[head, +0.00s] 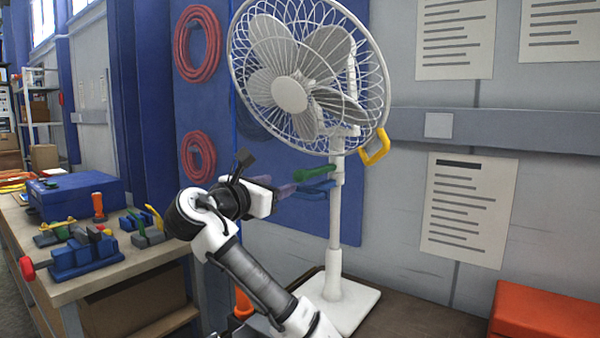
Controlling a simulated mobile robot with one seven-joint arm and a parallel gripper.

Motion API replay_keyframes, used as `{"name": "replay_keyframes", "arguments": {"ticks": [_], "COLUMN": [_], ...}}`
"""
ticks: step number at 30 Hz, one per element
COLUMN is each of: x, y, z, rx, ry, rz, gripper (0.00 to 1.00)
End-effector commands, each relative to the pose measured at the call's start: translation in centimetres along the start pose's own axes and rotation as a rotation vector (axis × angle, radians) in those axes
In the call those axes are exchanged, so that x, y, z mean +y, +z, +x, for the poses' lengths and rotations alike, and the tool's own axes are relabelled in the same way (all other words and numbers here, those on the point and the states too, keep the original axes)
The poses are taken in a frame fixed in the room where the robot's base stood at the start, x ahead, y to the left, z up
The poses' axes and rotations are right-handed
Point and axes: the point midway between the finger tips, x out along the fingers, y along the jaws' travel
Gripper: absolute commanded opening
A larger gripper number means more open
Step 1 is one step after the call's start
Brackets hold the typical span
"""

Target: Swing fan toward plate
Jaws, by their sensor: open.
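A white pedestal fan (289,95) stands upright, its round wire cage facing left of the camera. A yellow handle (375,147) sticks out at the cage's lower right. A pale square plate (438,125) is on the grey wall rail, right of the fan and apart from it. My gripper (317,182) is below the cage, left of and lower than the yellow handle, close to the fan's pole in the picture. Its green and blue fingers are apart, with nothing seen between them. I cannot tell whether they touch the pole.
A workbench (130,258) with a blue box (75,197) and several tools stands at left. Red cable coils (197,45) hang on the blue panel behind. A red-orange box (545,315) is at bottom right. Space between handle and plate looks clear.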

Motion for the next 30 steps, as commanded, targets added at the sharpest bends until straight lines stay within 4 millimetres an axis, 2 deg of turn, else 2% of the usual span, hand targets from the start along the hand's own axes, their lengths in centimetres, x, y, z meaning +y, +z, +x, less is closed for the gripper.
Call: {"name": "replay_keyframes", "arguments": {"ticks": [1,6,12,18,26,27,30], "x": [-0.1,-0.1,0.0,0.0,0.0,0.0,0.0], "y": [0.3,0.3,0.2,0.1,0.0,0.0,0.0], "z": [1.3,5.0,8.1,9.5,9.7,9.7,9.7], "rx": [0.004,0.004,0.002,0.000,0.000,0.000,0.000], "ry": [-0.005,-0.004,-0.002,0.001,0.001,0.001,0.001], "rz": [0.000,0.000,0.000,0.002,0.002,0.002,0.002], "gripper": [0.50,0.50,0.50,0.50,0.50,0.48,0.35]}}
